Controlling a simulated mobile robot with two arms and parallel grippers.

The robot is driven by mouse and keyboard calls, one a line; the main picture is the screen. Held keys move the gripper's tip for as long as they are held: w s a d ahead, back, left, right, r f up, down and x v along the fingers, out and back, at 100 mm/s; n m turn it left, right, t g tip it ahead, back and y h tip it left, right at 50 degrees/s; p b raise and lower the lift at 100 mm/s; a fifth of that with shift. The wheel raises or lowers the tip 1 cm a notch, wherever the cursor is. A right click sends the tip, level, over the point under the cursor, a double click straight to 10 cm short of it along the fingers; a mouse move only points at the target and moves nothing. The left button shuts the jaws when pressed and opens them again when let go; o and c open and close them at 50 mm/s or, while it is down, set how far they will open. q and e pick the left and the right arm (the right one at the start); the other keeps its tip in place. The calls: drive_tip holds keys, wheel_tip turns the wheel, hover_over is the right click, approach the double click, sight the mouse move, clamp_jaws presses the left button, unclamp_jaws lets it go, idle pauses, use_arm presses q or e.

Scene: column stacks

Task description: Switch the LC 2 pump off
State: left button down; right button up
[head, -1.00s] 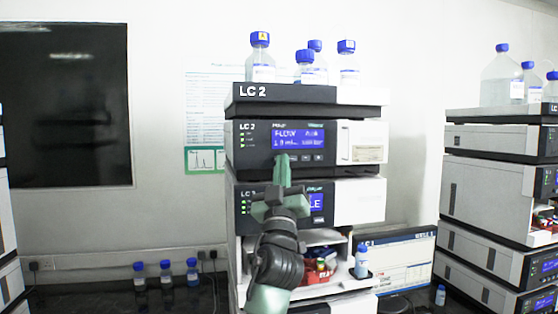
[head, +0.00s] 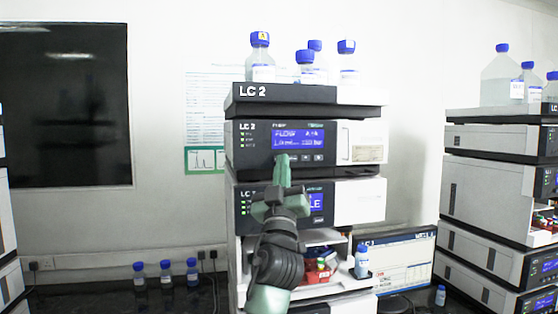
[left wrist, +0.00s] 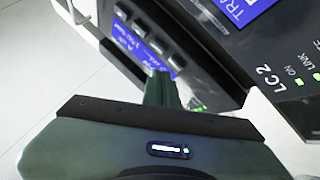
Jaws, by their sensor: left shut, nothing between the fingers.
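The LC 2 pump (head: 258,166) is the dark-fronted module just under the top tray of the middle stack. Its blue display (head: 298,139) is lit and shows a flow line; the smaller text is blurred. Small status lights glow green at its left. A row of buttons (head: 307,158) lies under the display. My left gripper (head: 282,160) is shut and empty, its tips in front of the pump near the left of that row. In the left wrist view the closed fingers (left wrist: 160,88) point toward the buttons (left wrist: 161,47). I cannot tell whether they touch. My right gripper is not in view.
A second LC 2 module (head: 243,225) with a lit display sits below the pump, partly behind my left gripper. Bottles (head: 261,60) stand on the top tray (head: 300,95). Another stack (head: 490,190) stands at right. A monitor (head: 405,262) is on the bench.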

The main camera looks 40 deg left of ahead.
use_arm(q)
drive_tip(key=shift+w+a+b, duration=0.3)
drive_tip(key=shift+a, duration=0.05)
drive_tip(key=shift+w+a, duration=0.25)
drive_tip(key=shift+a, duration=0.05)
idle(0.8)
drive_tip(key=shift+s+d, duration=0.1)
drive_tip(key=shift+d, duration=0.05)
idle(0.3)
drive_tip(key=shift+s+d, duration=0.45)
drive_tip(key=shift+d, duration=0.05)
drive_tip(key=s+d, duration=0.3)
drive_tip(key=shift+s+d, duration=0.1)
drive_tip(key=shift+d, duration=0.3)
drive_tip(key=shift+f, duration=0.1)
idle(0.7)
